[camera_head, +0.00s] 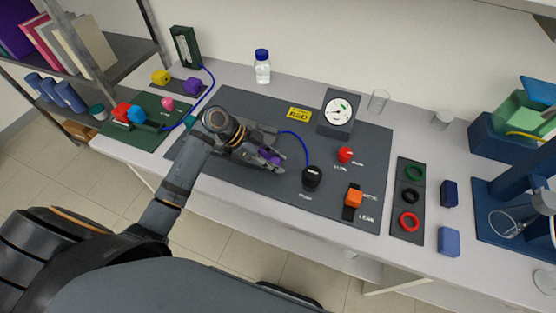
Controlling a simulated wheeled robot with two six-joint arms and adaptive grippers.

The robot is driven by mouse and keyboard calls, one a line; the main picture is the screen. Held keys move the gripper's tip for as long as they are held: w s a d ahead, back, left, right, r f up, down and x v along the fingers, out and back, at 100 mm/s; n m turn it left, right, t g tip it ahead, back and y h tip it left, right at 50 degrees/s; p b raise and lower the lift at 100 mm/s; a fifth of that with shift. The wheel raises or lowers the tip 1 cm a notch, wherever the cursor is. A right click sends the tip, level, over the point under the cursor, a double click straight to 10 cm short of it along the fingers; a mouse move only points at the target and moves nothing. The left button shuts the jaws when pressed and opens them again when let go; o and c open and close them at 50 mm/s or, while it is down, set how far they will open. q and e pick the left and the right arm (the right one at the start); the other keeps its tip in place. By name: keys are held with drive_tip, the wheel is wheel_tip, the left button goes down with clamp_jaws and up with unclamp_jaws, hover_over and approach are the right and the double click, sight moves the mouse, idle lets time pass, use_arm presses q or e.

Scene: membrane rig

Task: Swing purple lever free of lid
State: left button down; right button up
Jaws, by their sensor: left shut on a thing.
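My left gripper (272,160) is over the left half of the dark rig mat and is shut on the purple lever (268,156). Only a small part of the purple lever shows between the fingers. The lid and the body under it are mostly hidden by my gripper and wrist, so I cannot tell whether the lever touches the lid. A blue tube (301,140) runs from beside the gripper to a black knob (312,177). My right gripper is not in view.
A gauge (337,113), a red knob (345,155) and an orange switch (353,198) stand on the mat's right part. Coloured rings (408,221) lie on a strip further right. A green mat (145,135) with coloured parts is at left. A bottle (262,70) stands behind.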

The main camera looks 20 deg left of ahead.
use_arm(q)
drive_tip(key=shift+s+f, duration=0.1)
idle(0.3)
drive_tip(key=c, duration=1)
unclamp_jaws()
drive_tip(key=shift+a, duration=0.15)
drive_tip(key=shift+v, duration=6.05)
